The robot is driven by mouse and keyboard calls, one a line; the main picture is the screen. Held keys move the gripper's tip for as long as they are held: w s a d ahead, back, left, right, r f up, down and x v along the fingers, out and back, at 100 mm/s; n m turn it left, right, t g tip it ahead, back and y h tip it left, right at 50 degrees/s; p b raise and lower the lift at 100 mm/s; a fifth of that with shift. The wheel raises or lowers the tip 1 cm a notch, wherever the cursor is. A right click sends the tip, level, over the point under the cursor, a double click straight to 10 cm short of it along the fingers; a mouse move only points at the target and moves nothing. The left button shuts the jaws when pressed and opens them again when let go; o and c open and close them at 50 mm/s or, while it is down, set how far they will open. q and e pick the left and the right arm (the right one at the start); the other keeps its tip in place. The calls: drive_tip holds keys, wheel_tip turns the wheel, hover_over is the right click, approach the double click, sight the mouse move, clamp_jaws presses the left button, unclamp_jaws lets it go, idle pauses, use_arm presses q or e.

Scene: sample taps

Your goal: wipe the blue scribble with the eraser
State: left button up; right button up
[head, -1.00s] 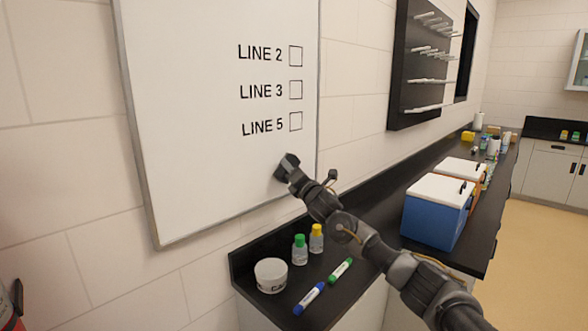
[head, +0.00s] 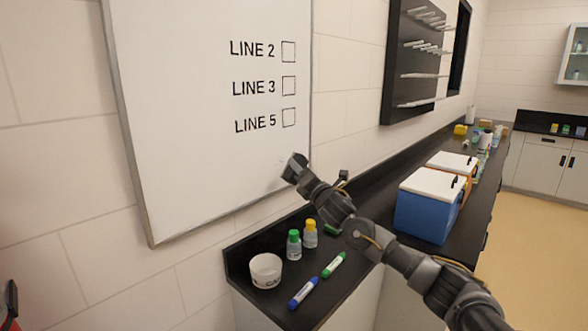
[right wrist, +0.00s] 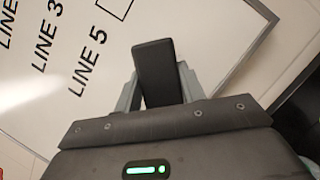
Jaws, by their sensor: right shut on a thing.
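The black eraser (right wrist: 155,72) is held between the fingers of my right gripper (right wrist: 158,95). In the head view the eraser (head: 294,167) is at the whiteboard's lower right, below the LINE 5 box. I cannot tell whether it touches the surface. The whiteboard (head: 190,140) carries LINE 2, LINE 3 and LINE 5, each with an empty box. No clear blue scribble shows; a very faint mark may lie just left of the eraser. The eraser and gripper cover a little of the board. My left gripper is not in view.
Below on the black counter stand a white tub (head: 266,271), a green-capped bottle (head: 294,245) and a yellow-capped bottle (head: 310,234). A blue marker (head: 303,293) and a green marker (head: 334,264) lie there. A blue cooler (head: 427,213) stands to the right.

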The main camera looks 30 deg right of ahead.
drive_tip(key=shift+s, duration=0.1)
drive_tip(key=s, duration=0.1)
drive_tip(key=s+d, duration=0.1)
drive_tip(key=shift+s, duration=0.35)
idle(0.8)
